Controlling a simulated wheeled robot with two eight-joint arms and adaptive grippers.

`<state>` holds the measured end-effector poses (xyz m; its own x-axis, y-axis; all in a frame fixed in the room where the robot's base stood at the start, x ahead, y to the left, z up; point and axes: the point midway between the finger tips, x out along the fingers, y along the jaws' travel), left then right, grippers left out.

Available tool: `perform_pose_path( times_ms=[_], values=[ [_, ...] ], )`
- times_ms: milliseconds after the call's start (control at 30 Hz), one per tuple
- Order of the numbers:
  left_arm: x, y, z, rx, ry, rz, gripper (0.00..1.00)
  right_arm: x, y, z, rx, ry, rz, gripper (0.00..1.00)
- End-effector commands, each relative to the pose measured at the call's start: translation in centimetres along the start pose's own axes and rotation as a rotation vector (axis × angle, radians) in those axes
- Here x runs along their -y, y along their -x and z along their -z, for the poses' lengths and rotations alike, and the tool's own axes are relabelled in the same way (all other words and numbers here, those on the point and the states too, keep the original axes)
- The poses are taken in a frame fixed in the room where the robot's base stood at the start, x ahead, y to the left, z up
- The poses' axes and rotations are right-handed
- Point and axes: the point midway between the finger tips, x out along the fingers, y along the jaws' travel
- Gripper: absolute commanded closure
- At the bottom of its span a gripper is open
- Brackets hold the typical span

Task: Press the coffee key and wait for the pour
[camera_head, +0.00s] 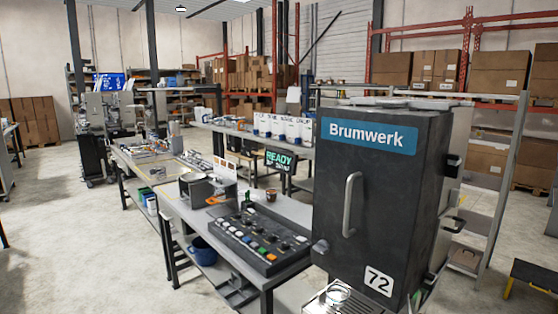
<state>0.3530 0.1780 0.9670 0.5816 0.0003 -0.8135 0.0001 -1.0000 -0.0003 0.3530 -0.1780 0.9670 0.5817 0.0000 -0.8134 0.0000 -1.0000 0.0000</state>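A dark grey machine (365,190) with a blue "Brumwerk" label, a tall vertical handle and the number 72 stands at the right. A round, light-coloured vessel, perhaps a cup (338,292), sits on a metal tray (318,307) at the lower edge, in front of the machine. A dark key panel (262,241) with several white and coloured keys lies on the table to its left. I cannot tell which key is for coffee. A small screen (280,160) behind reads "READY". No pour is visible. Neither of my grippers is in view.
The grey table (293,207) holds a small brown cup (271,193) and a metal box-like device (207,190). A blue bucket (203,250) sits below. White containers (279,127) line a shelf behind. Open concrete floor (75,235) lies left.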

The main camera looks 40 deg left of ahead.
Motion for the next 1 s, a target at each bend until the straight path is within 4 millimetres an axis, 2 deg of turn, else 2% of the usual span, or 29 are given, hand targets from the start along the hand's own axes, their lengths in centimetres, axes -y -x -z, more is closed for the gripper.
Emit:
perform_pose_path(
  times_ms=[267,367,500,600,1000],
  values=[
    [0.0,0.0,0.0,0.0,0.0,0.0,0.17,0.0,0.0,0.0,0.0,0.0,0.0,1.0],
    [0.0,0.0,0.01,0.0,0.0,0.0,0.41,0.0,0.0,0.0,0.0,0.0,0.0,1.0],
    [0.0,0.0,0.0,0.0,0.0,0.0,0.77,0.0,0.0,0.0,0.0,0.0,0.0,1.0],
    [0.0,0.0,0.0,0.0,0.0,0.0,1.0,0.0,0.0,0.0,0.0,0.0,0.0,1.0],
    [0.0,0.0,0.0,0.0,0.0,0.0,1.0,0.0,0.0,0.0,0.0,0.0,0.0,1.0]
  ],
)
